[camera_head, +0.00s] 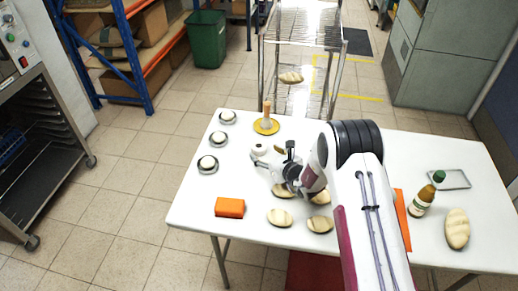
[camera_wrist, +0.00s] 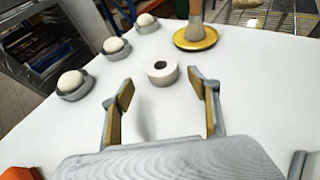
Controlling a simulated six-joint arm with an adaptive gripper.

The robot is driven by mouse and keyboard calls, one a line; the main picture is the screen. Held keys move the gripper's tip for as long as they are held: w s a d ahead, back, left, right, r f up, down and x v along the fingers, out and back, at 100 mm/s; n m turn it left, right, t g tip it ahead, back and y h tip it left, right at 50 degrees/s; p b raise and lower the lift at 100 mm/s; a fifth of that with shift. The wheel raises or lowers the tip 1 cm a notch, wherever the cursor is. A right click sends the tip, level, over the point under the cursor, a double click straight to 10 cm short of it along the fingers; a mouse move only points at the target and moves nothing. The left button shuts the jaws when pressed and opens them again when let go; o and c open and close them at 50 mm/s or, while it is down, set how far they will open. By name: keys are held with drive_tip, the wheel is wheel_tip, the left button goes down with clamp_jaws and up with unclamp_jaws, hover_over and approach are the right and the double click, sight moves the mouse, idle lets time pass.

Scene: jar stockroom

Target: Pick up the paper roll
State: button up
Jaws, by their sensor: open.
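The paper roll (camera_wrist: 161,72) is a small white roll with a dark centre hole, lying on its flat side on the white table (camera_head: 186,209). It also shows in the head view (camera_head: 259,149), just left of my gripper. My gripper (camera_head: 272,164) hangs over the table near the roll. In the wrist view my gripper (camera_wrist: 164,92) has its two yellow-padded fingers spread wide with nothing between them. The roll lies beyond the fingertips, roughly centred between them. The height of the fingertips above the table is hard to tell.
A brush stands upright on a yellow dish (camera_head: 266,126) behind the roll. Several round white pieces in metal bowls (camera_head: 208,164) line the left side. An orange block (camera_head: 229,207) and several bread loaves (camera_head: 280,217) lie in front. A bottle (camera_head: 421,200) stands at right.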

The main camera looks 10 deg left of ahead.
sight(261, 149)
drive_tip(key=shift+w+a, duration=0.1)
drive_tip(key=shift+w, duration=0.1)
idle(0.3)
drive_tip(key=shift+x, duration=2.55)
drive_tip(key=shift+w, duration=0.1)
drive_tip(key=c, duration=1.2)
